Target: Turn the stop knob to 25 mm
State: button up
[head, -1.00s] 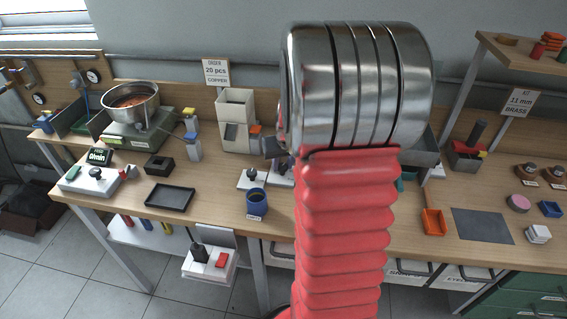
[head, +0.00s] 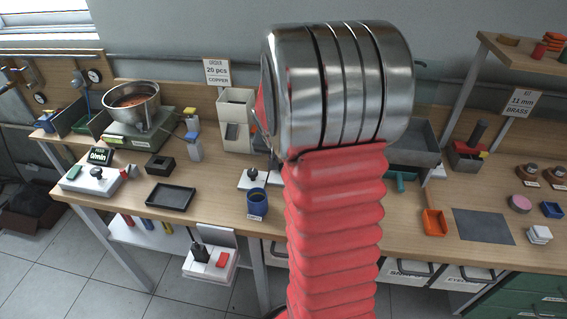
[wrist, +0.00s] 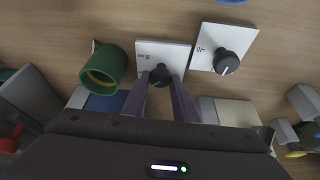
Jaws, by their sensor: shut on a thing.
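In the wrist view a black knob (wrist: 159,77) with a pale pointer line stands on a white plate (wrist: 163,50). My gripper (wrist: 160,88) has its two fingers on either side of this knob and is shut on it. A second black knob (wrist: 226,62) sits on another white plate (wrist: 222,38) to the right; its pointer line also shows. The plate markings are too small to read, so I cannot tell which setting the pointer shows. In the head view my arm hides the gripper; one black knob (head: 252,173) on a white plate shows left of the arm.
A green cup-like ring (wrist: 104,68) stands close left of the held knob. In the head view a blue cup (head: 256,203) stands in front of the plates, a black tray (head: 170,197) lies to the left, and a hopper (head: 235,120) rises behind.

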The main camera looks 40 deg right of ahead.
jog(key=shift+w+a+m+g, duration=0.2)
jog(key=shift+m+g, duration=0.2)
jog(key=shift+m, duration=0.5)
jog(key=o, duration=1)
jog(key=shift+s+r, duration=0.1)
jog(key=v, duration=1.3)
jog(key=shift+a+r, duration=0.2)
jog(key=shift+a, duration=0.1)
